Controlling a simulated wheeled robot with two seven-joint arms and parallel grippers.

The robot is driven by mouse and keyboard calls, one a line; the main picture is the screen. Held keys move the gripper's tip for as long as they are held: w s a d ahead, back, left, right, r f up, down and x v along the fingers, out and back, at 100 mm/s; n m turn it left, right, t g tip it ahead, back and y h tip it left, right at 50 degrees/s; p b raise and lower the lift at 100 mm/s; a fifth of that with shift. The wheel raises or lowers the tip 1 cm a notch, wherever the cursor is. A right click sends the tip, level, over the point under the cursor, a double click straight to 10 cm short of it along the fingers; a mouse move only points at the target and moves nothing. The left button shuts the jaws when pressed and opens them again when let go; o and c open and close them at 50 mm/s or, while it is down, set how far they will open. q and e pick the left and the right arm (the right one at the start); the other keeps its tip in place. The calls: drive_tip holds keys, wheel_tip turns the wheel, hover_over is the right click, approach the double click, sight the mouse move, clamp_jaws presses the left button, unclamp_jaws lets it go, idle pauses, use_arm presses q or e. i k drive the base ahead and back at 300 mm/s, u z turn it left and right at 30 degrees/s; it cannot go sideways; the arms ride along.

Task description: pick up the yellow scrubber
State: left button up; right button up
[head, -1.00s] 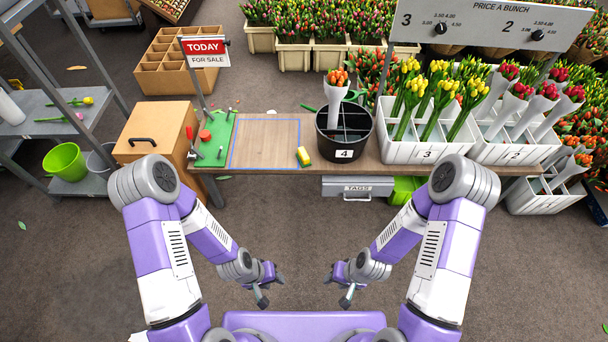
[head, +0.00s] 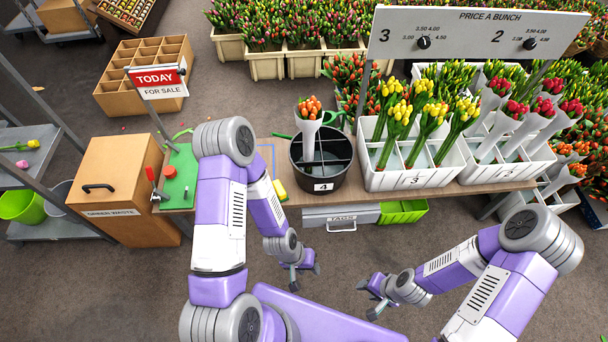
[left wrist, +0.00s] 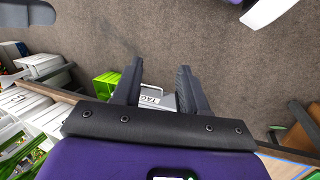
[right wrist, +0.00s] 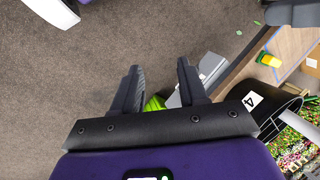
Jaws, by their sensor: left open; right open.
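The yellow scrubber (head: 281,191) lies on the wooden table, left of the black bucket marked 4. My left arm partly hides it in the head view. It also shows whole in the right wrist view (right wrist: 268,60), yellow with a green side, near the table's front edge. My left gripper (head: 304,277) is open and empty in front of the table, over the floor. My right gripper (head: 370,296) is open and empty, further right over the floor. Both grippers are apart from the scrubber.
The black bucket (head: 340,178) holds a wrapped bunch beside the scrubber. White crates (head: 391,180) of tulips stand to its right. A grey TAGS case (head: 342,218) and green crate (head: 400,214) sit below the table edge. A green-waste box (head: 118,180) stands left.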

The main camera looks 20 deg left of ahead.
sight(282, 195)
drive_tip(key=u, duration=0.3)
drive_tip(key=i, duration=0.85)
drive_tip(key=u, duration=0.55)
